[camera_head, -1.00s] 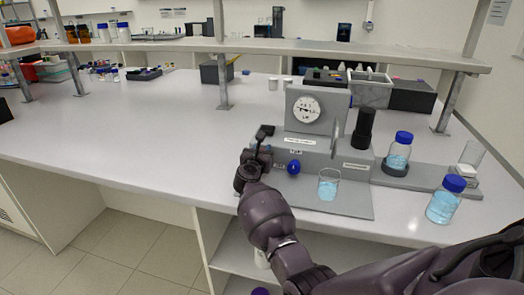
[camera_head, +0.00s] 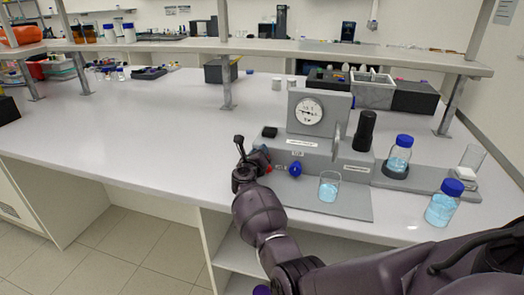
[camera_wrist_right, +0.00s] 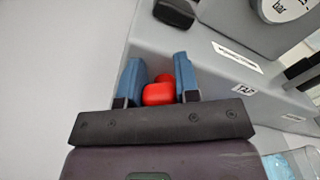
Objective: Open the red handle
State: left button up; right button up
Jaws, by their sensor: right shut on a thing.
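The red handle (camera_wrist_right: 158,93) sits between the two blue-padded fingers of my right gripper (camera_wrist_right: 160,82) in the wrist view. The fingers are shut on it. A second red part lies just beyond it, partly covered by a finger. In the head view my right gripper (camera_head: 253,158) is at the left end of the grey rig (camera_head: 318,158), and only a small bit of red (camera_head: 267,169) shows beside it. My left gripper is not in view.
A blue knob (camera_head: 295,169) is on the rig front, with a beaker of blue liquid (camera_head: 329,187) near it. A pressure gauge (camera_head: 309,111) stands above. Blue-capped bottles (camera_head: 443,205) stand at the right. The bench (camera_head: 130,130) left of the rig is clear.

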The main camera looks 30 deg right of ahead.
jog(key=n, duration=0.3)
jog(key=w+f+n+p, duration=0.1)
jog(key=n, duration=0.1)
jog(key=shift+a+n, duration=0.3)
jog(key=shift+a, duration=0.05)
jog(key=n, duration=0.2)
jog(key=shift+w+a+f+n+p, duration=0.1)
jog(key=shift+f+n+p, duration=0.25)
jog(key=shift+n, duration=0.05)
jog(key=shift+f+n, duration=0.15)
jog(key=shift+n, duration=0.55)
jog(key=o, duration=0.9)
jog(key=shift+f, duration=0.15)
